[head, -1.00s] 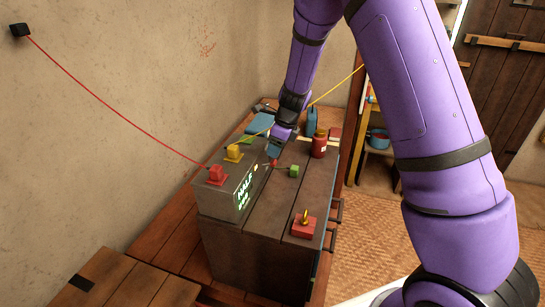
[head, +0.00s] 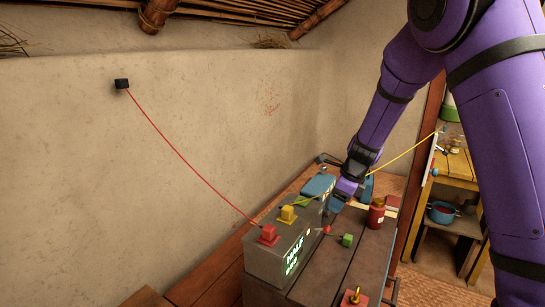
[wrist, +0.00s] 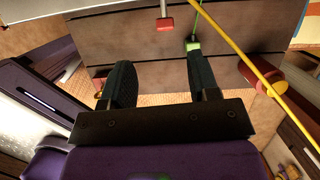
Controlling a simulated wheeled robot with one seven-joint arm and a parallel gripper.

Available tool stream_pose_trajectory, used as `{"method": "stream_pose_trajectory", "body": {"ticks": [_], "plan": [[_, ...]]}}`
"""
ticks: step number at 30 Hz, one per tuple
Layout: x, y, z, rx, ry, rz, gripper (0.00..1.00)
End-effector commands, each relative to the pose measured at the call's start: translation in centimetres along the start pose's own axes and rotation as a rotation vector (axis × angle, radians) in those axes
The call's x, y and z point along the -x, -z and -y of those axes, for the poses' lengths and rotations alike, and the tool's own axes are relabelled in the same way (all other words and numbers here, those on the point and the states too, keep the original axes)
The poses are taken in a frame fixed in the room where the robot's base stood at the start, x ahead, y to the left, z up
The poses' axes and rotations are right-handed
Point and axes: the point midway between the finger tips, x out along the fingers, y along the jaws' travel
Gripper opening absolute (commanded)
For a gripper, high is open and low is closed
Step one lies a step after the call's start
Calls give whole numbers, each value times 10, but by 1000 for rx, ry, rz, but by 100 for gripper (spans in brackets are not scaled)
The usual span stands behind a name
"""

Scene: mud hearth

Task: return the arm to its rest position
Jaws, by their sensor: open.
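My purple arm reaches down from the upper right in the head view. My gripper (head: 333,208) is over the wooden cabinet top (head: 350,262), beside the grey box with the lit screen (head: 292,262). The wrist view shows its two dark fingers (wrist: 160,78) spread apart with nothing between them. The fingertips are partly hard to make out in the head view.
A red plug (head: 268,235) and a yellow plug (head: 287,214) sit on the box. A red cable (head: 185,172) runs to the wall; a yellow cable (head: 408,152) passes behind my arm.

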Motion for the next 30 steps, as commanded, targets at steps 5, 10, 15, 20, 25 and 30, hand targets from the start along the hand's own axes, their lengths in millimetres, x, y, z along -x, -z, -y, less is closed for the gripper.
{"method": "stream_pose_trajectory", "body": {"ticks": [5, 10, 15, 20, 25, 30], "plan": [[57, 1, -22, 229, 11, 39, 55], [111, 9, -51, 496, 32, 61, 55], [160, 22, -82, 763, 66, 62, 55], [199, 38, -114, 1013, 103, 41, 55], [233, 60, -150, 1279, 143, -9, 55], [260, 84, -186, 1539, 175, -88, 55]]}}
